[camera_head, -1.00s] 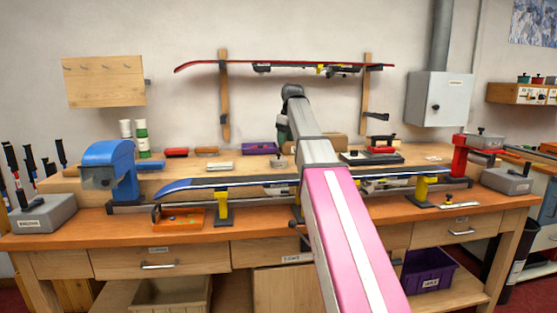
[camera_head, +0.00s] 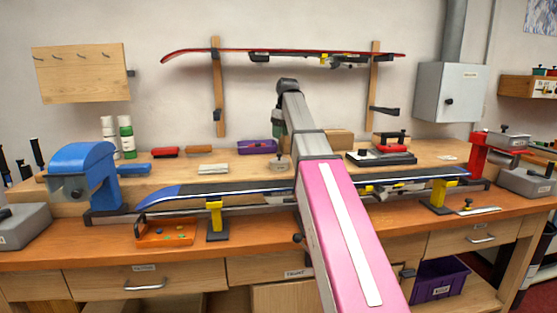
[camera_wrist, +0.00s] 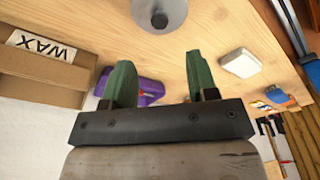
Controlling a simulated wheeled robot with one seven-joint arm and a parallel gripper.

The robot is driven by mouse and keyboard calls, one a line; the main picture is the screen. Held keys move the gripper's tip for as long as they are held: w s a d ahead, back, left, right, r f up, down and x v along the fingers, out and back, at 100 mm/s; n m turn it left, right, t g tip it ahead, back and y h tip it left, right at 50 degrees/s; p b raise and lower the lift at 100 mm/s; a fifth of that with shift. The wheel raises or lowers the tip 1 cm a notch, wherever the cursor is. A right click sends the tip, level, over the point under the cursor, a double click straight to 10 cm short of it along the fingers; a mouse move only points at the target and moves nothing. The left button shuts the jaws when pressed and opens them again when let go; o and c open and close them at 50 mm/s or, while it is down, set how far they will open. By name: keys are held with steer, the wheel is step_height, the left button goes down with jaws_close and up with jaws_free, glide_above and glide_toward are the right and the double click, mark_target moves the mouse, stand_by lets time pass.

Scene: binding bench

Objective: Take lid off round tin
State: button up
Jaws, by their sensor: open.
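The round tin (camera_head: 279,163) is small and grey with a dark knob on its lid, standing on the raised wooden shelf of the bench, just left of my arm. In the wrist view the round grey lid (camera_wrist: 172,15) with its dark knob shows at the top edge, partly cut off, beyond my fingertips. My gripper (camera_wrist: 161,75) has two green fingers, spread apart with nothing between them. The lid is apart from the fingers. In the head view the gripper is mostly hidden by my own arm, above and behind the tin.
A purple box (camera_head: 257,146) and a cardboard box marked WAX (camera_wrist: 43,66) stand near the wall. A pale block (camera_head: 213,168) lies left of the tin. A blue-edged ski (camera_head: 240,188) spans the bench in front, clamped between blue and red vises.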

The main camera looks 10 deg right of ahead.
mark_target(279, 157)
steer(key=f, duration=0.9)
steer(key=shift+w+a+f, duration=0.3)
steer(key=shift+a+f, duration=0.05)
steer(key=shift+c, duration=0.3)
steer(key=c, duration=0.9)
